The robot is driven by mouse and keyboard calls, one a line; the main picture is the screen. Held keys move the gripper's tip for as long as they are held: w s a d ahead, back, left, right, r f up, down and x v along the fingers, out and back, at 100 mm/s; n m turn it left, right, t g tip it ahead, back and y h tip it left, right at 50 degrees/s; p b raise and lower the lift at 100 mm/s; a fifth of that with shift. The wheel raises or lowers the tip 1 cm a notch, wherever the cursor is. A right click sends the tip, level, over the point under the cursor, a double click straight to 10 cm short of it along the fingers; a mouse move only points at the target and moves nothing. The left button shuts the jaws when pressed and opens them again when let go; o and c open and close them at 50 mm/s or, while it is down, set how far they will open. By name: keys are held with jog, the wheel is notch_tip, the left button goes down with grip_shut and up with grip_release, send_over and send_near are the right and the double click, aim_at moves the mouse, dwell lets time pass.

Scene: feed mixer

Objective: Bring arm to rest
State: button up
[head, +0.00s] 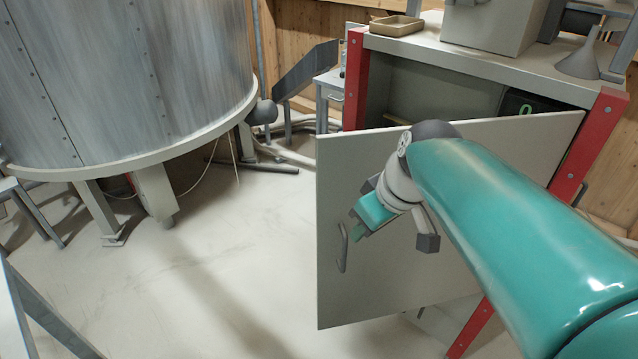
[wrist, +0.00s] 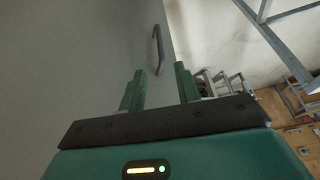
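My gripper (head: 362,226) is at the end of my teal arm, in front of a grey cabinet door (head: 350,295) in the head view. In the wrist view its two green fingers (wrist: 160,92) stand apart with nothing between them. The door stands ajar on the red-framed cabinet, and part of the dark interior (head: 440,90) shows above it. The door's bar handle (head: 342,247) is just left of the fingers in the head view. It also shows beyond the fingertips in the wrist view (wrist: 158,50), apart from them.
A large grey metal drum (head: 130,75) on legs stands at the left. A tan tray (head: 397,25), a grey box (head: 490,25) and a funnel (head: 583,62) are on the cabinet top (head: 470,52). The pale floor (head: 220,280) between drum and door is clear.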

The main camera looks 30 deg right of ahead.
jog(key=w+a+t, duration=0.1)
jog(key=a, duration=1.5)
jog(key=shift+w+f+m, duration=0.3)
jog(key=shift+f, duration=0.1)
jog(key=shift+a+f, duration=0.1)
jog(key=shift+a, duration=0.4)
jog(key=shift+c, duration=1.4)
jog(key=shift+s+a, duration=0.1)
jog(key=c, duration=0.4)
grip_shut()
jog(key=shift+w, duration=0.2)
